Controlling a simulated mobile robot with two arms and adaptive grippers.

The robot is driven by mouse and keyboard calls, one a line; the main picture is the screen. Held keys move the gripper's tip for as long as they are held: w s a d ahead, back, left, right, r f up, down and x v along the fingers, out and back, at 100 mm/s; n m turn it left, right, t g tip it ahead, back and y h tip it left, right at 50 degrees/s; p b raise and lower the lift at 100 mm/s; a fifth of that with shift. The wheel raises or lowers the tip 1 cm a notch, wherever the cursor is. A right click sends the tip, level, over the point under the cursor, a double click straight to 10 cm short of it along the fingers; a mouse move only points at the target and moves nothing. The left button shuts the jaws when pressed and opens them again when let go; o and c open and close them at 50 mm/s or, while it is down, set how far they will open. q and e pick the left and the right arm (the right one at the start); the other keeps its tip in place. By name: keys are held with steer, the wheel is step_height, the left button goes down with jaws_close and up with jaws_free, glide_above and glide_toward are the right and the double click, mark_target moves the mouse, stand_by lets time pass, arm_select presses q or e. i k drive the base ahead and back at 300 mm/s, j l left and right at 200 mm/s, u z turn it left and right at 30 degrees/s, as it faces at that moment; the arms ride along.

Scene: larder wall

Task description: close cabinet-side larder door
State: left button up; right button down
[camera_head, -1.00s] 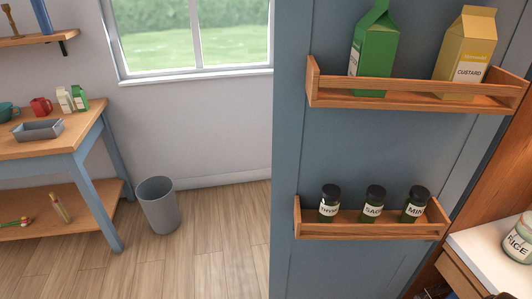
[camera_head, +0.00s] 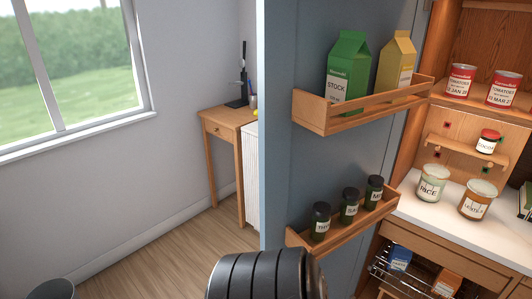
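The blue larder door (camera_head: 290,180) stands open in the middle of the head view, its inner face turned towards the larder on the right. Its upper wooden rack (camera_head: 318,118) holds a green stock carton (camera_head: 347,75) and a yellow carton (camera_head: 396,62). Its lower rack (camera_head: 350,232) holds three dark-capped spice jars (camera_head: 350,206). The larder interior (camera_head: 490,40) is open to view at the right. A black ribbed part of my own arm rises at the bottom centre, in front of the door's lower part. Neither gripper shows.
On the larder's white counter (camera_head: 425,210) stand a rice jar (camera_head: 431,184) and another jar (camera_head: 478,200). Tomato tins (camera_head: 460,80) stand on a shelf above. A small wooden desk (camera_head: 220,125) is behind the door.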

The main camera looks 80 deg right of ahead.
mark_target(308, 153)
steer(key=i+z, duration=0.5)
steer(key=z, duration=0.2)
steer(key=i+j+z, duration=0.15)
steer(key=z, duration=0.2)
steer(key=i+z, duration=0.15)
steer(key=z, duration=0.3)
steer(key=i+z, duration=0.2)
steer(key=z, duration=0.2)
steer(key=i+j+z, duration=0.1)
steer(key=z, duration=0.35)
steer(key=i+j+z, duration=0.15)
steer(key=z, duration=0.3)
steer(key=i+j+z, duration=0.15)
steer(key=z, duration=0.25)
steer(key=i+j+z, duration=0.1)
steer(key=j+z, duration=0.15)
steer(key=z, duration=0.2)
